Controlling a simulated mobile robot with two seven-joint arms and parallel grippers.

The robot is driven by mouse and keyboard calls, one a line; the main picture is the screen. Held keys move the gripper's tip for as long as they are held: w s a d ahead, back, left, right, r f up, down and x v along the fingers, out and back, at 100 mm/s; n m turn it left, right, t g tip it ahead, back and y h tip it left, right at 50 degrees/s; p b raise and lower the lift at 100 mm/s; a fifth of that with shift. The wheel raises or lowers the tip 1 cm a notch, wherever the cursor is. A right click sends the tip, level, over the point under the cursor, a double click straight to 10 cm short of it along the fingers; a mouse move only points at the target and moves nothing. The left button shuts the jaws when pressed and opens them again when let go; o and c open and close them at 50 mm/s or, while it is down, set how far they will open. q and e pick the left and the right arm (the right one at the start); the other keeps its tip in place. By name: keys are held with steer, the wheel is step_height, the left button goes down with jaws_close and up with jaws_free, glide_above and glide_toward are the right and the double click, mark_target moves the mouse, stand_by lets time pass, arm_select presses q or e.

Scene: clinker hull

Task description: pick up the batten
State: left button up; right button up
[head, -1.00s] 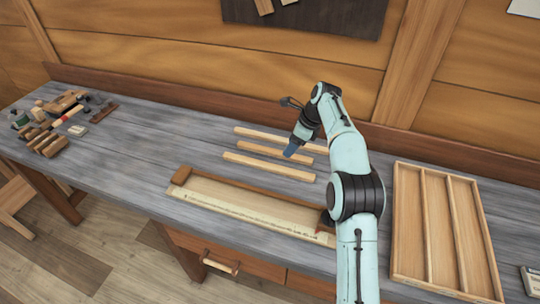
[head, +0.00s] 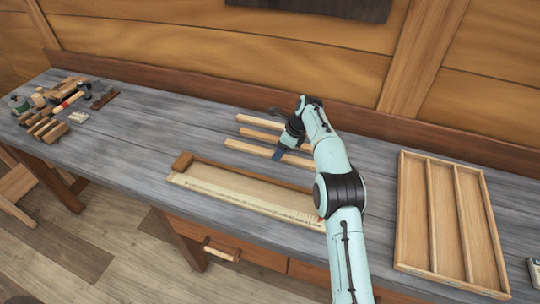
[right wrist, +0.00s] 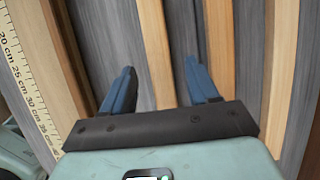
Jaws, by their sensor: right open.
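Three pale battens lie side by side on the grey bench: the far one (head: 258,122), the middle one (head: 257,135) and the near one (head: 243,148). My right gripper (head: 278,155) is over the near batten, and the arm hides the right ends of the battens. In the right wrist view, the two blue fingers (right wrist: 159,88) are open and empty. The near batten (right wrist: 153,45) runs between them, roughly parallel to the fingers' inner faces. The gap in height to it is hard to judge. My left gripper is out of view.
A compartmented wooden tray (head: 443,215) stands to the right. Hand tools (head: 50,115) crowd the far left; bench is clear (head: 165,125) left of the battens.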

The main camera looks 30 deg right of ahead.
steer(key=shift+x, duration=0.95)
jaws_close()
steer(key=shift+r, duration=0.1)
